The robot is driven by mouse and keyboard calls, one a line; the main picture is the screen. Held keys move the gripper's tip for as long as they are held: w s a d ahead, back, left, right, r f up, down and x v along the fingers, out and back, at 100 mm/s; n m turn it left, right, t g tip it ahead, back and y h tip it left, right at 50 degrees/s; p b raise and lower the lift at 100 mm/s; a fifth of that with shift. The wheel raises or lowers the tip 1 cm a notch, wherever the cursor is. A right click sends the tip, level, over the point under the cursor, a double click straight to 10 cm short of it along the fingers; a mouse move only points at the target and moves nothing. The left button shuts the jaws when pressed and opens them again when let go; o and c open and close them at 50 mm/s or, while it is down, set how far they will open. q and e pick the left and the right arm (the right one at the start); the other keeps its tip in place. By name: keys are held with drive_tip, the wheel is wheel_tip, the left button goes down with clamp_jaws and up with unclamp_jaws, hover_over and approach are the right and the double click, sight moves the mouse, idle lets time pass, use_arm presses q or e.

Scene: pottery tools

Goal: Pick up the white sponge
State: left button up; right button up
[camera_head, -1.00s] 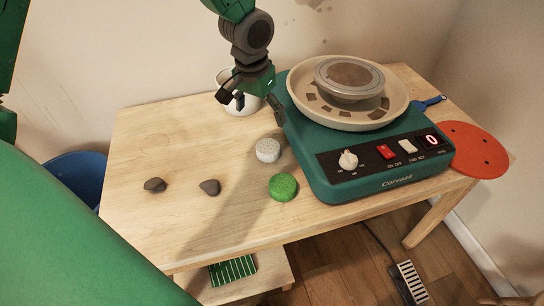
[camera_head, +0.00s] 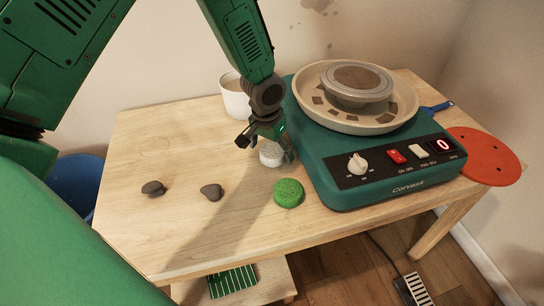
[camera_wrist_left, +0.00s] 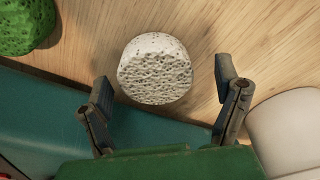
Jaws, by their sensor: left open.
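The white sponge (camera_head: 271,155) is a small, round, pitted block on the wooden table, just left of the teal pottery wheel. In the wrist view the white sponge (camera_wrist_left: 155,69) lies ahead of and between the two spread fingers, touching neither. My left gripper (camera_head: 265,143) is open and hangs low over the sponge, covering part of it in the head view. In the wrist view my left gripper (camera_wrist_left: 163,84) is empty. My right gripper does not show.
A green sponge (camera_head: 288,193) sits close in front of the white one. The pottery wheel (camera_head: 330,185) stands close on the right. A white pot (camera_head: 235,98) is behind. Two dark lumps (camera_head: 153,188) (camera_head: 211,192) lie left.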

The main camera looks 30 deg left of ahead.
use_arm(q)
drive_tip(key=shift+w+f, duration=0.1)
drive_tip(key=shift+f, duration=0.5)
drive_tip(key=shift+d+r, duration=0.15)
drive_tip(key=shift+d, duration=0.25)
drive_tip(key=c, duration=0.9)
drive_tip(key=shift+a, duration=0.25)
